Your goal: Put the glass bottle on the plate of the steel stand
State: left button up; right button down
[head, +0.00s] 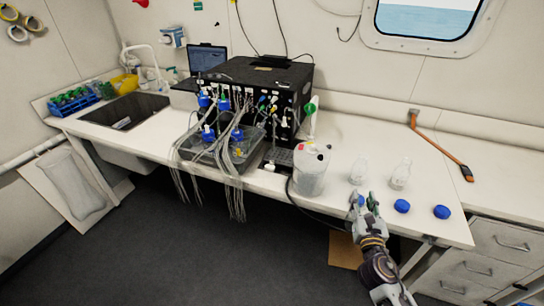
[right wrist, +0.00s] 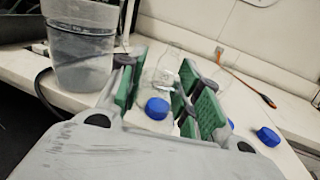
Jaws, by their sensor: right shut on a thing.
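A clear glass bottle (head: 358,172) stands at the tips of my right gripper (head: 364,196). It shows faintly between the green-padded fingers in the right wrist view (right wrist: 167,68). The right gripper is shut on the glass bottle, though the clear glass makes the contact hard to see. A second clear bottle (head: 401,174) stands upright to the right, apart from the gripper. I cannot make out the steel stand and its plate with certainty. My left gripper is out of view.
Blue caps (head: 402,205) (head: 441,212) lie near the front edge; another (right wrist: 157,108) lies by the fingers. A translucent jug (head: 311,172) stands left of the bottles. A black apparatus (head: 262,88) and a tubing tray (head: 190,150) are further left. An orange-handled tool (head: 440,147) lies behind right.

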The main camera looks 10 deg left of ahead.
aim_at(283, 155)
jog(key=i+j, duration=0.1)
jog(key=j, duration=0.7)
jog(key=i+j, duration=0.15)
jog(key=j, duration=0.25)
jog(key=i, duration=0.35)
jog(key=u, duration=0.05)
